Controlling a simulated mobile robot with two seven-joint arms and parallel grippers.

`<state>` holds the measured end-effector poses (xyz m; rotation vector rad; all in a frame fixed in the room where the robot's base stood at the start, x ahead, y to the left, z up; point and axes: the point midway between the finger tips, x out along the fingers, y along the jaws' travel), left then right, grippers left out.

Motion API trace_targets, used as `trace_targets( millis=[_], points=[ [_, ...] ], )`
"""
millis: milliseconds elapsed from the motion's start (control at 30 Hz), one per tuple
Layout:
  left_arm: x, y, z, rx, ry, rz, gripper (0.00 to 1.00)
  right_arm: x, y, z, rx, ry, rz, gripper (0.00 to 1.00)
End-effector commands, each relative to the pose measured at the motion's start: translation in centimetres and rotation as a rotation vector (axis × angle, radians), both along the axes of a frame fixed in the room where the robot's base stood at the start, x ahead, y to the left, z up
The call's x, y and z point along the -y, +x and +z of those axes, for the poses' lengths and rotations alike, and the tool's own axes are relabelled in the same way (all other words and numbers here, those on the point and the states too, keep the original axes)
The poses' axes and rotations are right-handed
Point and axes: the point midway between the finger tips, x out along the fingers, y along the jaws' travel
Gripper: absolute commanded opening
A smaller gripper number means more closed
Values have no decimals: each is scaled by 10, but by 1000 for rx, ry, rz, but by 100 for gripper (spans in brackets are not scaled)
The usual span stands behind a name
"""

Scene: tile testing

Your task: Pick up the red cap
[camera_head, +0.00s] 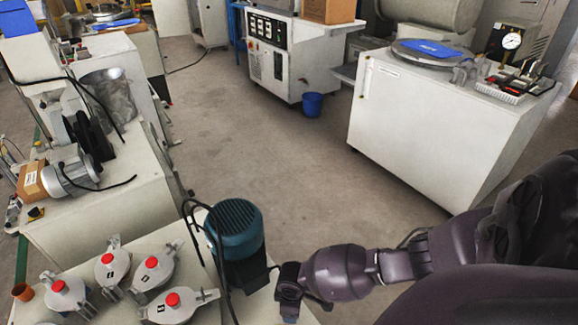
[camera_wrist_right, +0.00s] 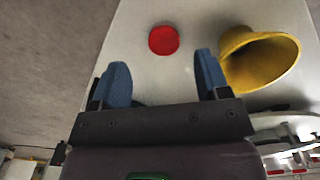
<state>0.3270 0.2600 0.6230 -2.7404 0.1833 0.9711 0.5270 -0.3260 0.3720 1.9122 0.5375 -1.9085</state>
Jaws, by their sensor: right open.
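The red cap (camera_wrist_right: 163,40) is a small round red disc on a pale surface in the right wrist view. It lies just beyond my right gripper (camera_wrist_right: 162,62), roughly centred between the blue fingers. The fingers are apart with nothing between them, and they do not touch the cap. In the head view my right arm comes in from the right, and its gripper (camera_head: 289,312) is partly cut off by the bottom edge. I cannot make out this cap in the head view. My left gripper is not in view.
A yellow funnel-like piece (camera_wrist_right: 262,60) lies right of the cap, close to the right finger. In the head view, a teal motor (camera_head: 237,230) stands left of my right gripper. Several metal lidded pots with red knobs (camera_head: 172,299) stand farther left.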

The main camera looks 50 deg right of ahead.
Motion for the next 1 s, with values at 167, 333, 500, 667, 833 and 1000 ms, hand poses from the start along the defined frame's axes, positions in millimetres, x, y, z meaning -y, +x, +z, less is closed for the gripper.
trace_targets(
  millis=[167,333,500,667,833,1000],
  points=[
    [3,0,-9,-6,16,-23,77,-4,-7,-29,-14,1,0,69],
    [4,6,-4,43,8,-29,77,-4,-6,-48,-11,0,-1,69],
    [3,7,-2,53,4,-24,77,-4,-2,-46,-1,0,0,69],
    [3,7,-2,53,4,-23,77,-4,-2,-46,-1,1,0,58],
    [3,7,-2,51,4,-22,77,-4,-2,-46,-1,0,0,32],
    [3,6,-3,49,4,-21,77,-4,-2,-46,-1,0,0,16]
  ],
)
